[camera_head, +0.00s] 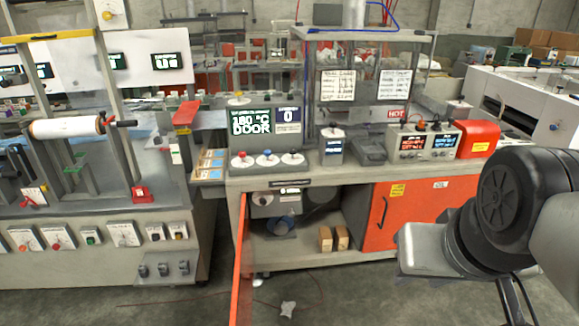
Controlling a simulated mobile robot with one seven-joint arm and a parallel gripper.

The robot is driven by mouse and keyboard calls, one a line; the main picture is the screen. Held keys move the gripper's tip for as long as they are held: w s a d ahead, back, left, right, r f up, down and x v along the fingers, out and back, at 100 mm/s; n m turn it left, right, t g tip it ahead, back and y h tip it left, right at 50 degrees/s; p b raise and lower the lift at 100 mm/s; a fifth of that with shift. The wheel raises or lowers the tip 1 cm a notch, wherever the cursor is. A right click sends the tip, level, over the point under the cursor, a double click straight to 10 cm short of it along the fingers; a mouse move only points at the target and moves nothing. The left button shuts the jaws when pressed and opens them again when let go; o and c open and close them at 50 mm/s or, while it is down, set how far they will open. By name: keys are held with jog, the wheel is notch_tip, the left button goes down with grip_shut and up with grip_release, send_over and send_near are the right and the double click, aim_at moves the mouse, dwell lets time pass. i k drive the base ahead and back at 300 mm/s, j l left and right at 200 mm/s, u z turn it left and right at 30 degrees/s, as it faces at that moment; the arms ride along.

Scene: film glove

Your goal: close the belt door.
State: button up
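An orange door panel (240,275) stands swung open at the left side of the lower bay of the middle bench. I see it nearly edge-on, reaching toward me and down to the bottom of the picture. I take it for the belt door. Inside the open bay are a grey unit with a dial (263,199) and a dark round part (312,199). A display (251,121) above reads "180 °C DOOR". My arm shows at the right, in front of the bench and apart from the open panel. My gripper's fingers are not visible.
A second orange panel (408,215) with a black handle is shut at the bay's right. Two small tan blocks (325,239) stand on the bay floor. A bench with switches (95,245) stands left.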

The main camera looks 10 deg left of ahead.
aim_at(241, 314)
jog(key=k+j, duration=0.1)
jog(key=j, duration=0.25)
jog(key=k+j, duration=0.1)
jog(key=j, duration=0.3)
jog(key=k+j, duration=0.1)
jog(key=j, duration=1.35)
jog(key=i+l+u, duration=0.1)
jog(key=i+u, duration=0.3)
